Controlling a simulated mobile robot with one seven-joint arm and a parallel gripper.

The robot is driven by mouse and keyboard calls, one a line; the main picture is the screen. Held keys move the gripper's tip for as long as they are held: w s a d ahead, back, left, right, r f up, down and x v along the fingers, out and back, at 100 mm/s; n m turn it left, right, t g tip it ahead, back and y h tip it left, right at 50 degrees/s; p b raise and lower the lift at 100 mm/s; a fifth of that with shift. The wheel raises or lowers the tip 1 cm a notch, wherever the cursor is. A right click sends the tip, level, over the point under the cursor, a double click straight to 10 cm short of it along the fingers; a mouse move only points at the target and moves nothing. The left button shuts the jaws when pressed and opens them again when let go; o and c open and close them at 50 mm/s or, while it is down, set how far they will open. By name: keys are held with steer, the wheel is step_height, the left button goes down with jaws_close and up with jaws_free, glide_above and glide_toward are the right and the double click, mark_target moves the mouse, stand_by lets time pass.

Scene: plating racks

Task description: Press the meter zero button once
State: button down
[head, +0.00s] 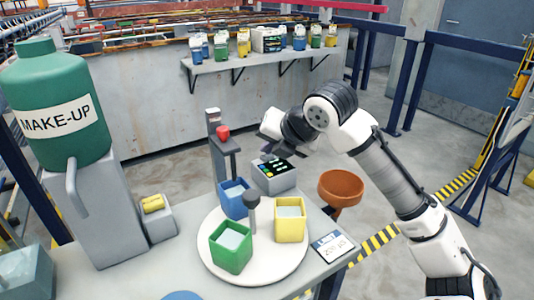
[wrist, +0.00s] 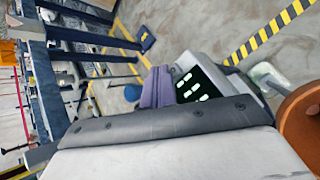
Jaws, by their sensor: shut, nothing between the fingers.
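The meter (head: 284,184) is a grey box with a sloped black display showing green characters. It stands at the back right of the bench, behind the yellow tub. Small coloured patches show at the display's left edge; I cannot tell which is the zero button. My gripper (head: 270,157) is shut and empty, just above and behind the meter's left top edge. I cannot tell whether it touches. In the wrist view, the meter's display (wrist: 203,84) shows right beside the gripper's fingers (wrist: 157,88), which partly hide the meter.
A round white turntable (head: 275,268) holds blue (head: 235,205), yellow (head: 290,228) and green (head: 230,256) tubs around a dark-topped post. A brown bowl (head: 340,188) stands right of the meter. A post with a red knob (head: 223,132) is to the left. A green MAKE-UP bottle (head: 55,90) stands far left.

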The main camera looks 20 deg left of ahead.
stand_by(0.3)
steer(key=shift+r+p, duration=0.85)
steer(key=shift+r, duration=0.05)
step_height(320, 180, up, 5)
steer(key=p, duration=0.4)
stand_by(0.6)
